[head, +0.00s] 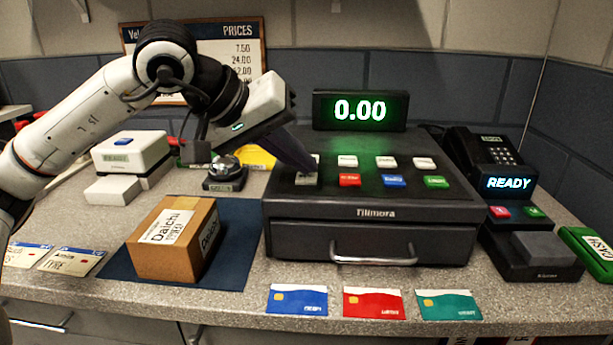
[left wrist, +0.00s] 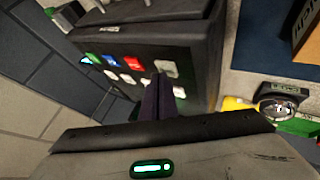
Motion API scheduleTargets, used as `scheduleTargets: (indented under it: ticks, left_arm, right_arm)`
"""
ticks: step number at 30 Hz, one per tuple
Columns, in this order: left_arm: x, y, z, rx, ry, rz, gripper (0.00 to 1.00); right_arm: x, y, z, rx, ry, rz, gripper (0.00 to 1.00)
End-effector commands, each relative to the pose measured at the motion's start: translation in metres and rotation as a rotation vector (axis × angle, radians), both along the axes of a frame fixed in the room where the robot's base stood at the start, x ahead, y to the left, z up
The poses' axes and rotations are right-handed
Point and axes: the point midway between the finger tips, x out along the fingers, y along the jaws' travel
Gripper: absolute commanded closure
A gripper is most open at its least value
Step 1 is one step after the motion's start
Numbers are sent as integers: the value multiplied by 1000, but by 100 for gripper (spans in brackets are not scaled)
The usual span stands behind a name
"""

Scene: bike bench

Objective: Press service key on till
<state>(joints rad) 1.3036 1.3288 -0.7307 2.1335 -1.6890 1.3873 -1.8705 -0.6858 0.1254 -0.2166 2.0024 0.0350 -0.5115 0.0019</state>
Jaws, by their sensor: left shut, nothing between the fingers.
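The black till (head: 375,212) stands on the counter, with its display (head: 359,110) reading 0.00. Its sloped top has a row of white keys (head: 386,162) above a red key (head: 349,180), a blue key (head: 394,181) and a green key (head: 436,182). A pale key (head: 306,179) sits at the left end; key labels are too small to read. My left gripper (head: 311,166) is shut and empty, its fingertips at this pale key; I cannot tell whether they touch. In the left wrist view the fingers (left wrist: 160,97) point at the pale key (left wrist: 168,69). My right gripper is not in view.
A card terminal (head: 512,184) reading READY stands right of the till. A cardboard box (head: 174,240) sits on a blue mat (head: 240,250) to the left. A bell (head: 226,172) stands beside the till. Three cards, including a red one (head: 374,303), lie in front.

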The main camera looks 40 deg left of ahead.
Motion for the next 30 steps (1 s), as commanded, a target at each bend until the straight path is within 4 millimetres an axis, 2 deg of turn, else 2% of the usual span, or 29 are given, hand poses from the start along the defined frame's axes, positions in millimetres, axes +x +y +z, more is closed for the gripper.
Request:
scheduleTargets:
  ticks: [15, 24, 30]
  left_arm:
    - [0, 0, -3, 0, 1, -1, 100]
    - [0, 0, 9, -1, 2, -1, 100]
    - [0, 0, 8, 0, 1, -1, 100]
  right_arm:
    - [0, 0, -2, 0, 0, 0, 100]
    - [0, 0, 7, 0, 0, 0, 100]
    - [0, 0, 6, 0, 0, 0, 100]
